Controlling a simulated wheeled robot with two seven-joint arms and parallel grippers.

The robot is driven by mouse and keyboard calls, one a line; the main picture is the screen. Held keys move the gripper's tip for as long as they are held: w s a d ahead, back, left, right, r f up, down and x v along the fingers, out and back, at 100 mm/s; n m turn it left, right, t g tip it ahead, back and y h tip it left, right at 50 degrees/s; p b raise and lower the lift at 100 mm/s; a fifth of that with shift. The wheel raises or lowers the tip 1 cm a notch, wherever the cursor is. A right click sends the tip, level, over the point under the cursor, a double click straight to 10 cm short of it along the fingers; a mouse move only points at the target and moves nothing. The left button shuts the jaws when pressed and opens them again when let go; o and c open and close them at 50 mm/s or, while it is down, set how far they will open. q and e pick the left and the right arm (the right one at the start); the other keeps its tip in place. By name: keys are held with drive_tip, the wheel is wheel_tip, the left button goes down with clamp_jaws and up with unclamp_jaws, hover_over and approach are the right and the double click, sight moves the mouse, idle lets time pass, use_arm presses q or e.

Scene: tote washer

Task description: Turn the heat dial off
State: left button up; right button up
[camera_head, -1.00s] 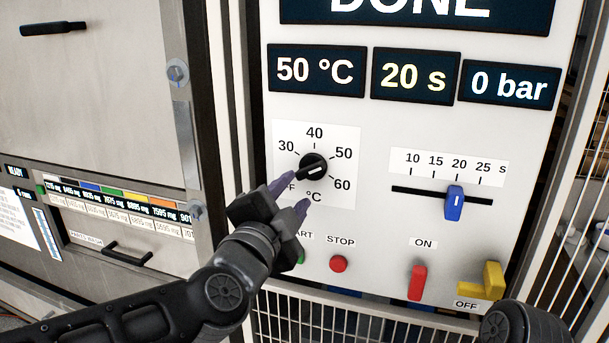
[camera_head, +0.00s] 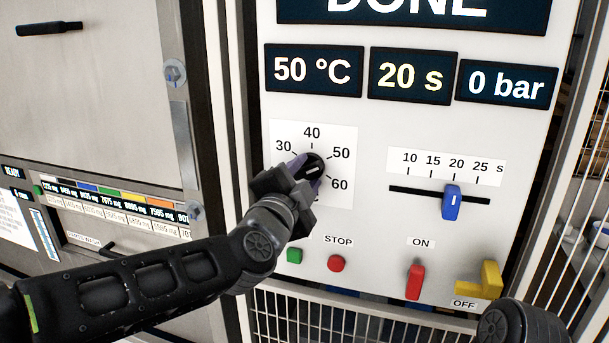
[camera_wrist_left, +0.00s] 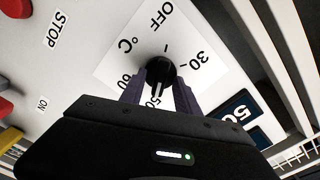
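The heat dial (camera_head: 313,167) is a black round knob on a white scale plate marked 30 to 60 °C. In the left wrist view the knob (camera_wrist_left: 159,72) has its white mark towards 50, and OFF is printed on the far side of the scale. My left gripper (camera_head: 308,172) is at the dial from the lower left. In the left wrist view its two purple-grey fingers (camera_wrist_left: 160,90) are apart, one on each side of the knob; whether they touch it I cannot tell. My right gripper is out of view.
The panel shows DONE, a 50 °C display (camera_head: 314,71), 20 s and 0 bar. Below the dial are a green button (camera_head: 294,256) and a red STOP button (camera_head: 336,263). To the right are a blue slider (camera_head: 452,202), a red lever (camera_head: 415,281) and a yellow handle (camera_head: 490,280).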

use_arm(q)
clamp_jaws()
idle(0.3)
idle(0.3)
